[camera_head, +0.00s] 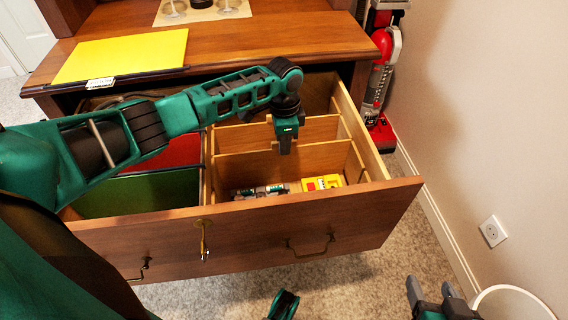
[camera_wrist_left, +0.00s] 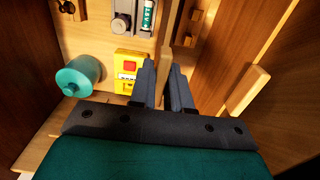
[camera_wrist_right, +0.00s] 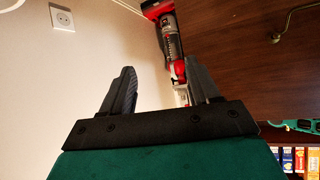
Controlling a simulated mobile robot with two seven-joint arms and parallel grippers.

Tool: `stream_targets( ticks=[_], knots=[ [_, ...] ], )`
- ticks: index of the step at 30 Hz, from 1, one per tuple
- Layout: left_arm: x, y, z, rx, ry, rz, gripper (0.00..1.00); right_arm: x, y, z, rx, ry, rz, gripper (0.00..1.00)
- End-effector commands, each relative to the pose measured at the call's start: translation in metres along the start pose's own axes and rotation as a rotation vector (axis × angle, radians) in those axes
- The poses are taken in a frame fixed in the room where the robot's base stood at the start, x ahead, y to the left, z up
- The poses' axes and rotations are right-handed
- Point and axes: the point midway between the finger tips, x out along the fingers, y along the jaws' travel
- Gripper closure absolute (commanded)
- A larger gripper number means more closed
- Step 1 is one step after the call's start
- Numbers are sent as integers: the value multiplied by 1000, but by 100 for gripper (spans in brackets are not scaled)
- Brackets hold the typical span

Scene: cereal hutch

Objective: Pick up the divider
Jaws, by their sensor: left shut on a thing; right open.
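The wooden divider (camera_head: 322,158) stands crosswise in the right half of the open drawer. My left gripper (camera_head: 285,148) is at the middle of its top edge, with the fingers shut on it. In the left wrist view the fingers (camera_wrist_left: 164,70) are close together, with a narrow gap between them. How deep they grip is hard to tell. A second wooden divider (camera_head: 314,127) stands behind the first. My right gripper (camera_head: 432,288) is open and empty in front of the drawer at the lower right. Its spread fingers show in the right wrist view (camera_wrist_right: 160,92).
The drawer front (camera_head: 250,236) has brass handles. A yellow box (camera_head: 322,183) and a grey battery item (camera_head: 262,191) lie in the front right compartment. Green (camera_head: 140,194) and red (camera_head: 178,152) panels fill the left side. A red vacuum (camera_head: 381,75) stands by the wall.

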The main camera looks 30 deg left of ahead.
Motion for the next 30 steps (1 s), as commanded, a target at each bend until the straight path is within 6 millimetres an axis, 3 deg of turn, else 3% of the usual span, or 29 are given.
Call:
stream_targets(
  ticks=[14,20,30],
  knots=[
    [-11,-1,0,-1,1,-2,100,-3,0,-4,0,2,1,39],
    [-40,-1,0,-1,2,-2,100,-8,1,-12,-1,6,7,39],
    [-108,-1,-1,0,3,-3,100,-20,4,-18,-2,-4,15,39]
  ],
)
